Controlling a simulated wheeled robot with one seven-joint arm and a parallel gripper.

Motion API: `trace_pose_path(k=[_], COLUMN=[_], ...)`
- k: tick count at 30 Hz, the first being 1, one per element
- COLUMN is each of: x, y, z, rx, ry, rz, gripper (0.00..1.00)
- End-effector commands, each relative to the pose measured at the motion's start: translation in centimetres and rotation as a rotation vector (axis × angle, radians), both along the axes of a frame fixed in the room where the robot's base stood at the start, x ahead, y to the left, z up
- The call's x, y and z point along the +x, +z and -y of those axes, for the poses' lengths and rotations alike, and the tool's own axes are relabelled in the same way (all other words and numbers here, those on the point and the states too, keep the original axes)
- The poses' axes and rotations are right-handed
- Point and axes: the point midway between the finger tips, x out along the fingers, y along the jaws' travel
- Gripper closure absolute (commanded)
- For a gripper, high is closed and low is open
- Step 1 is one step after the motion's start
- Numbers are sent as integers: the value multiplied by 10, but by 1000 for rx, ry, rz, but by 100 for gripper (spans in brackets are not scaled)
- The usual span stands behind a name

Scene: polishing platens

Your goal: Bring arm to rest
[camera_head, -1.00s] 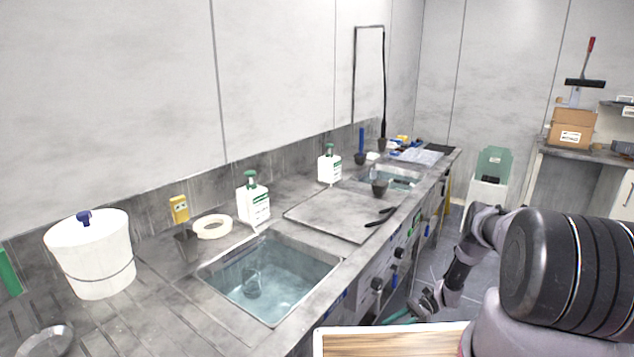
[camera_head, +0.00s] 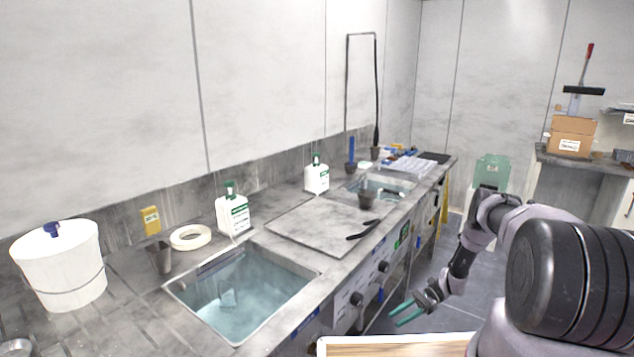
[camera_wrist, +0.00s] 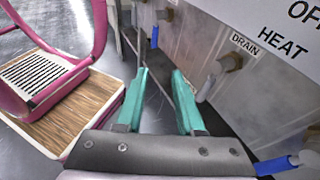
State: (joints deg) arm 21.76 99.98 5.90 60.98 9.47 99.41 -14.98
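My gripper (camera_head: 405,313) hangs in front of the bench's front panel, low and to the right of the near sink in the head view. In the wrist view its two teal fingers (camera_wrist: 160,100) stand apart with nothing between them. My arm (camera_head: 462,265) is bent, with the forearm sloping down to the gripper. Beyond the fingers the wrist view shows grey floor and the bench front.
The bench front (camera_wrist: 225,60) with taps and "DRAIN" and "HEAT" labels is close to the gripper's right. My wooden-topped base lies to its left. On the bench are a water-filled sink (camera_head: 293,262), white bottles (camera_head: 233,215) and a white bucket (camera_head: 62,268).

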Motion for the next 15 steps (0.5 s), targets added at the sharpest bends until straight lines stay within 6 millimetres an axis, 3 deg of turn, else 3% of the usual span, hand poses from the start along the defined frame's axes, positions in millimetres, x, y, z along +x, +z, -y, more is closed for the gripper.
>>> trace_pose_path(k=[8, 11, 15], x=[39, 56, 77], y=[68, 106, 178], z=[11, 14, 18], rx=[-80, -123, -205], ry=[61, 92, 146], rz=[96, 150, 247], gripper=[63, 63, 63])
